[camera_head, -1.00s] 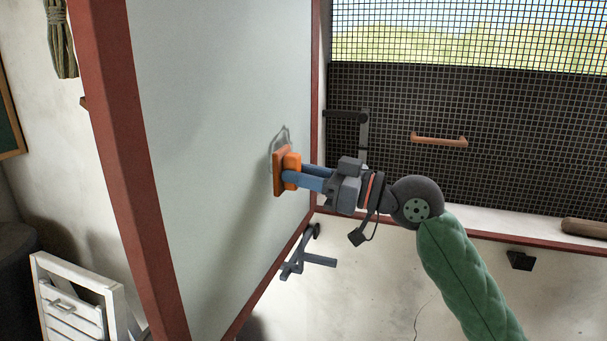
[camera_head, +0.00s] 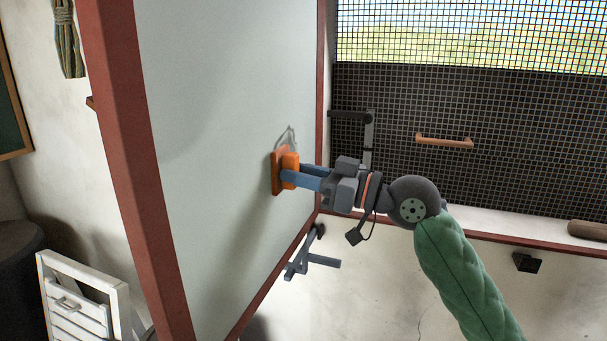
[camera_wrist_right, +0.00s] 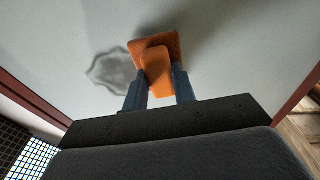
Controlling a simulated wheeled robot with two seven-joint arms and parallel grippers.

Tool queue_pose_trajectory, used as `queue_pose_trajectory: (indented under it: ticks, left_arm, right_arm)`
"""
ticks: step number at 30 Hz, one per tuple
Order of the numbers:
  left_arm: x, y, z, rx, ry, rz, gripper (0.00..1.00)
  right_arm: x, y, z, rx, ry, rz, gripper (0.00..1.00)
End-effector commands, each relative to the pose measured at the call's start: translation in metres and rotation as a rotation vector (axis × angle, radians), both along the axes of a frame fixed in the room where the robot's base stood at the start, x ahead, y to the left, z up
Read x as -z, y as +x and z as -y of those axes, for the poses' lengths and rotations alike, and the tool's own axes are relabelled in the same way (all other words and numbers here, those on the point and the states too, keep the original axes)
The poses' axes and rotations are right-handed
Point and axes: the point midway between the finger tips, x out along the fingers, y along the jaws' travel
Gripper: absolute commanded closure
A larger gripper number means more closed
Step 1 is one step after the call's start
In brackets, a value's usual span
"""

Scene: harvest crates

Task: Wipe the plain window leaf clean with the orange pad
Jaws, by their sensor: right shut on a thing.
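The plain window leaf (camera_head: 215,110) is a pale panel in a red-brown frame, standing open at the left of the meshed opening. The orange pad (camera_head: 290,170) is held by my right gripper (camera_head: 291,178), whose blue fingers are shut on its block. The pad's flat face is at the leaf's surface, seemingly against it. A grey smudge with a darker outline (camera_wrist_right: 112,70) shows on the leaf beside the pad in the right wrist view. In the head view, part of its outline shows just above the pad, and the pad hides some of it. My left gripper is not in view.
A mesh screen (camera_head: 450,130) with a wooden handle (camera_head: 445,141) fills the opening at right. A dark metal stay (camera_head: 368,140) stands by the frame, and a grey bracket (camera_head: 308,258) is below the leaf.

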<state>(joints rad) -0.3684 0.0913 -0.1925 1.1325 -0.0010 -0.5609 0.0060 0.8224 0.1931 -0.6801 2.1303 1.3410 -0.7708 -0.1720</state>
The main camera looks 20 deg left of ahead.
Motion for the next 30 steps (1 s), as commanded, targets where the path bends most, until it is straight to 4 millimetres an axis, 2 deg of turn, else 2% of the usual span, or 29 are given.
queue_pose_trajectory:
  ticks: [14, 30]
  left_arm:
    - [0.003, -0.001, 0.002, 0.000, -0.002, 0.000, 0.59]
    - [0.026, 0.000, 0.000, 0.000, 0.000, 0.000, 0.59]
  right_arm:
    - [0.001, 0.003, -0.004, 0.001, 0.000, 0.000, 0.92]
    - [0.001, 0.037, -0.003, 0.001, 0.000, 0.000, 0.92]
